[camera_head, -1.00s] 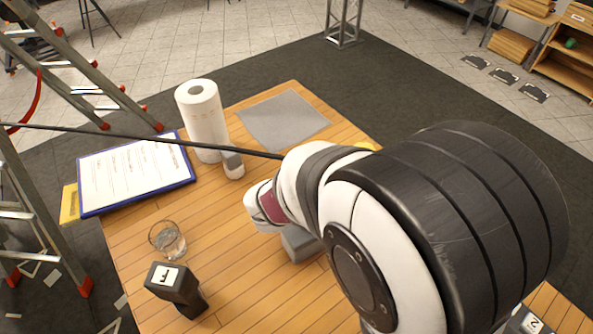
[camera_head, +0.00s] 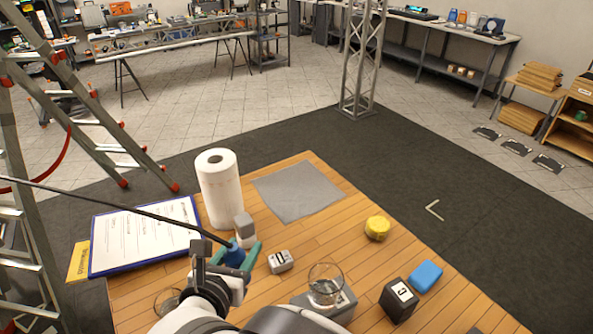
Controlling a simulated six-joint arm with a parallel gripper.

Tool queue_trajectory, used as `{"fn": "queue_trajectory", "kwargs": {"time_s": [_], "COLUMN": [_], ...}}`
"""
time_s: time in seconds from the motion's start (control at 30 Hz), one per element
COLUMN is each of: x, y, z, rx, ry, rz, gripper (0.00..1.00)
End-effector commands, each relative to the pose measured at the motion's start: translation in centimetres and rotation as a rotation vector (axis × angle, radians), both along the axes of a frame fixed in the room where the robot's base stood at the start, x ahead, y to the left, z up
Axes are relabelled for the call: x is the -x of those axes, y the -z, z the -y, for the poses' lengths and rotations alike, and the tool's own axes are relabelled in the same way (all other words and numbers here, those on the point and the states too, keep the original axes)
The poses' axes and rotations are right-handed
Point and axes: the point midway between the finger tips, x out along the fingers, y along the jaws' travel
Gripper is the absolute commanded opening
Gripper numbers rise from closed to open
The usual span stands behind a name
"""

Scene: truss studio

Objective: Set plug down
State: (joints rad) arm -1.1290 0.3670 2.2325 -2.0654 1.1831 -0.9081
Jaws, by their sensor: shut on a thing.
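A dark cable comes in from the left edge and ends at the plug. The plug is just in front of a grey-and-white block. Whether the plug touches the table cannot be told from this view. The grey cloth (camera_head: 297,190) lies flat and bare towards the back of the table.

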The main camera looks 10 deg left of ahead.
Motion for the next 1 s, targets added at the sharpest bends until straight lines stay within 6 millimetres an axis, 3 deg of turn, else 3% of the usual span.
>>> {"fn": "queue_trajectory", "kwargs": {"time_s": [0.8, 0.9, 1.0], "x": [0.0, 0.0, 0.0], "y": [17.6, 19.4, 19.9], "z": [0.2, 0.2, 0.2], "rx": [0.003, 0.001, -0.001], "ry": [0.004, 0.005, 0.005], "rz": [-0.002, -0.001, 0.000], "gripper": [0.00, 0.00, 0.00]}}
